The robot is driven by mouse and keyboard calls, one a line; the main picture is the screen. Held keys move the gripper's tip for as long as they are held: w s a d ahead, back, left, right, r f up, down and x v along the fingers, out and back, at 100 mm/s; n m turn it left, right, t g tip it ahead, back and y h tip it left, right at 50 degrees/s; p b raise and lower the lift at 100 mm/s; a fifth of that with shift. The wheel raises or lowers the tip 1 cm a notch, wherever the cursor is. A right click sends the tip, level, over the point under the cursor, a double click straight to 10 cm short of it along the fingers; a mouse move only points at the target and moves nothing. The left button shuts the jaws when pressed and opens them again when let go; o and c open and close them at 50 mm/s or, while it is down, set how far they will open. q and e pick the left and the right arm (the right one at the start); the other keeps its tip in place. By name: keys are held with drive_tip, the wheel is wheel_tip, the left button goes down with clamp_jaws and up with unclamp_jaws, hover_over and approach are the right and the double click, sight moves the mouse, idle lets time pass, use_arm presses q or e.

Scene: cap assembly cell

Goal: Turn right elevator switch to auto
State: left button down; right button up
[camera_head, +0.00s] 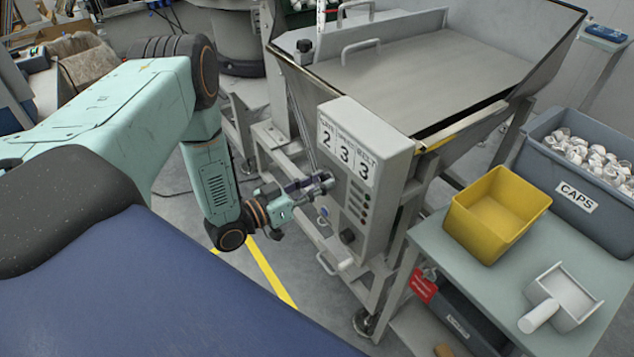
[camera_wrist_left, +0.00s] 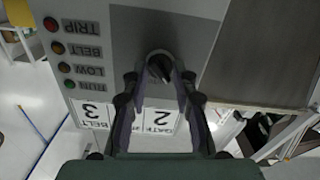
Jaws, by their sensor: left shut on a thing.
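A grey control box (camera_head: 375,150) stands in front of the hopper, with the number cards 2, 3, 3 at its top. In the left wrist view the panel (camera_wrist_left: 200,30) is upside down. A black rotary switch (camera_wrist_left: 159,66) sits there beside the 2 card, and my left gripper (camera_wrist_left: 160,78) is shut on it. In the head view my left gripper (camera_head: 327,180) reaches the panel's left part from the left and hides that switch. I cannot read the switch's setting. A second black knob (camera_head: 347,236) is lower on the box. My right gripper is not in view.
Indicator lamps (camera_wrist_left: 60,48) marked TRIP, BELT, LOW and RUN line the panel. The hopper (camera_head: 430,70) stands behind. A side table (camera_head: 470,285) at right holds a yellow bin (camera_head: 495,215), a scoop (camera_head: 565,297) and a grey CAPS bin (camera_head: 575,195).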

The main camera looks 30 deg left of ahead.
use_arm(q)
drive_tip(key=shift+s+d+f+m+p, duration=0.1)
drive_tip(key=shift+m+p, duration=0.85)
drive_tip(key=shift+m, duration=1.15)
drive_tip(key=shift+s+f+m+p, duration=0.1)
drive_tip(key=shift+m+p, duration=0.8)
drive_tip(key=shift+m, duration=1.2)
drive_tip(key=c, duration=1.1)
unclamp_jaws()
drive_tip(key=shift+w+r, duration=0.1)
drive_tip(key=shift+o, duration=0.2)
drive_tip(key=v, duration=1.2)
